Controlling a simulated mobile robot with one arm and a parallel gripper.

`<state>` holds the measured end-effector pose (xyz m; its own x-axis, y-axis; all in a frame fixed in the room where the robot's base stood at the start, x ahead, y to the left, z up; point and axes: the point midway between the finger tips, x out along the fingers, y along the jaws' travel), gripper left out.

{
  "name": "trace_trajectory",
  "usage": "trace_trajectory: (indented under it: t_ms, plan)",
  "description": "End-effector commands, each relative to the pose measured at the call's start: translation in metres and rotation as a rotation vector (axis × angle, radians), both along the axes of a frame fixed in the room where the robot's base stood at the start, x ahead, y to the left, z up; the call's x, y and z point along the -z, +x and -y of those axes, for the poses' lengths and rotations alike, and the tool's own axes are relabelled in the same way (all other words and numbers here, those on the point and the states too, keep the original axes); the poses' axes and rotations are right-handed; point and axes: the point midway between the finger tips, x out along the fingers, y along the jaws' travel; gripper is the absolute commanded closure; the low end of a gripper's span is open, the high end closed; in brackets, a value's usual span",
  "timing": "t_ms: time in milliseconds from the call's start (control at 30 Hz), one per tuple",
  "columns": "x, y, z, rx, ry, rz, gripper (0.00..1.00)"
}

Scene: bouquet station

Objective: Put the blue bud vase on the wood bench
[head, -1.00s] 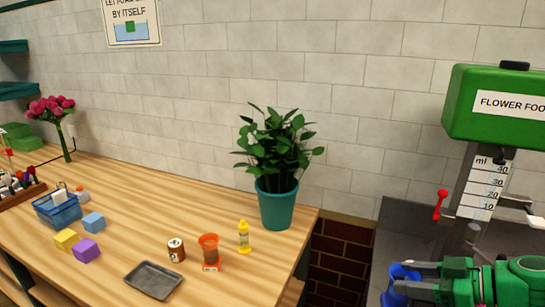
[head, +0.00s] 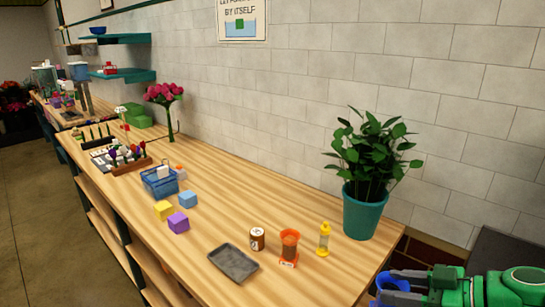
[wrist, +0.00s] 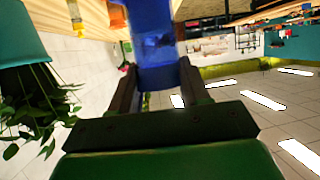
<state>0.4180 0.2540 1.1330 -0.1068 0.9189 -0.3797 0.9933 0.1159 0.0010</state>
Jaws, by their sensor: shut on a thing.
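The blue bud vase (head: 388,291) is at the bottom right of the head view, held in my gripper (head: 408,284). In the wrist view, the vase (wrist: 154,40) sits between the two dark fingers of my gripper (wrist: 158,82), which are shut on it. Its lower part in the head view is cut off by the picture edge. The wood bench (head: 235,208) runs from the lower middle to the far left along the tiled wall. My gripper shows to the right of the bench's near end.
Near the bench's right end stand a potted plant (head: 364,210), a yellow bottle (head: 324,240), an orange-and-brown timer-like object (head: 289,246), a brown jar (head: 257,239) and a grey tray (head: 233,263). Farther left are blocks (head: 178,222) and a blue basket (head: 160,182). Bare wood lies behind them.

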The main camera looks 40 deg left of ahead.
Motion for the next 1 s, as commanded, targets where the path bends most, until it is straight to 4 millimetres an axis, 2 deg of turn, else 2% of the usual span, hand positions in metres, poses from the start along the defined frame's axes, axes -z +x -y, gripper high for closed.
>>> trace_trajectory:
  t_ms: [100,600,800,1000]
  plan:
    - [-0.001,-0.012,-0.022,-0.043,0.000,0.000,1.00]
    - [-0.002,-0.068,-0.101,-0.202,-0.002,0.000,1.00]
    - [-0.002,-0.090,-0.123,-0.253,-0.003,-0.001,1.00]
    - [-0.003,-0.100,-0.133,-0.275,-0.003,0.000,1.00]
